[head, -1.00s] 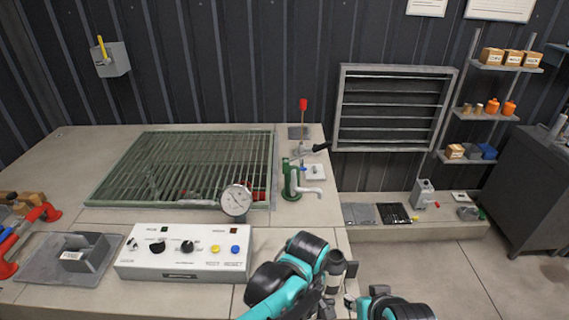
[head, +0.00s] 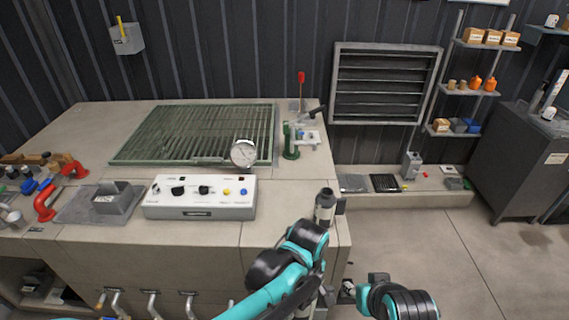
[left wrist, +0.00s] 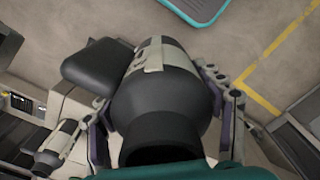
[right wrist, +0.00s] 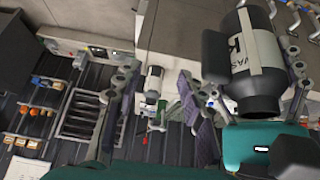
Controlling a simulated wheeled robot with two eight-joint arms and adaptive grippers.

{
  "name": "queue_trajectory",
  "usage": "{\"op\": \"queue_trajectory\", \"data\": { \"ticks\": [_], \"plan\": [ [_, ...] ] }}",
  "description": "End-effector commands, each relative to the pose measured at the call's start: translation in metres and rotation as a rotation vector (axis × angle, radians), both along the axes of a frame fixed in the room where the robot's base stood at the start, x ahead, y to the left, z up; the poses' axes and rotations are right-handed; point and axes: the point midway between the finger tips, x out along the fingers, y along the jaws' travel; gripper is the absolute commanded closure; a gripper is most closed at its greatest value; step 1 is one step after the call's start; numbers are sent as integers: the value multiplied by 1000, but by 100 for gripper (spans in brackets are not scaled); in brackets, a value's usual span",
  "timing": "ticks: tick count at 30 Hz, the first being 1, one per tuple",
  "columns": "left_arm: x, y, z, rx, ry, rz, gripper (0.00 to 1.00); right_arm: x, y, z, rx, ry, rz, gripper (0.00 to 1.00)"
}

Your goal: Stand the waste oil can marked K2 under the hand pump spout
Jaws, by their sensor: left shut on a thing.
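A dark can (head: 325,203) with a pale label band is in my left gripper (left wrist: 160,95), its fingers on both sides of it. In the right wrist view the can (right wrist: 252,55) shows a label reading "WAS" and a K; the digit is hidden. In the head view it is roughly upright near the bench's front right corner, short of the green hand pump (head: 291,142). The pump's pale spout (head: 311,139) points right. My right gripper (right wrist: 155,105) is open and empty, lower right of the can in the head view.
A white control box (head: 200,196), a round gauge (head: 243,153) and a green grating (head: 190,132) are on the bench. A grey tray (head: 75,207) and red pipe (head: 47,205) lie left. A low ledge (head: 400,200) runs right of the bench; floor in front is clear.

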Motion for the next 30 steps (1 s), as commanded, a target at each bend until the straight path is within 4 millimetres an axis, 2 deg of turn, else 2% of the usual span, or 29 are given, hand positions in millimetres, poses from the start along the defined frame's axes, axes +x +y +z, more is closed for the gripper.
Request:
{"op": "queue_trajectory", "data": {
  "ticks": [10,17,20,24,27,30],
  "plan": [
    [26,29,-17,0,0,-116,73,0,0,-5,0,0,0,60],
    [51,67,-36,0,0,-255,73,0,0,-11,0,0,0,60],
    [65,91,-47,0,0,-335,73,0,0,-15,0,0,0,60],
    [85,138,-70,0,0,-487,73,0,0,-21,0,0,0,60],
    [94,172,-85,0,0,-599,73,0,0,-25,0,0,0,60],
    [100,198,-95,0,0,-688,73,0,0,-27,0,0,0,60]
  ]
}}
